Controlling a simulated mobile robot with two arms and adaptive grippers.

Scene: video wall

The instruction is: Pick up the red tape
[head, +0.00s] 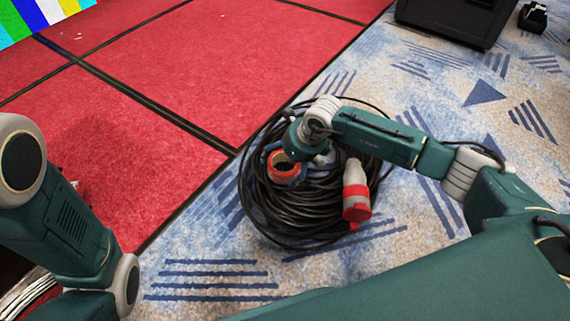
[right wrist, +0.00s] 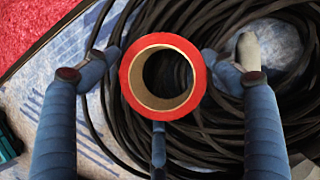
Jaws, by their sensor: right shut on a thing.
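The red tape (right wrist: 127,84) is a roll with a red outer side and a tan cardboard core, seen end-on in the right wrist view. My right gripper (right wrist: 162,72) is shut on it, with blue fingers on both sides and another finger below. In the head view the tape (head: 271,166) shows as a red ring at my right gripper (head: 287,170), over the left part of a black cable coil; the gap beneath it cannot be judged. My left arm shows at the left edge, but its gripper is not in view.
The black cable coil (head: 283,225) lies on the blue-and-beige carpet, with a grey-and-red plug (head: 355,190) on its right side. Red floor panels (head: 160,60) lie at the left. A black case (head: 460,18) stands at the upper right. Carpet right of the coil is clear.

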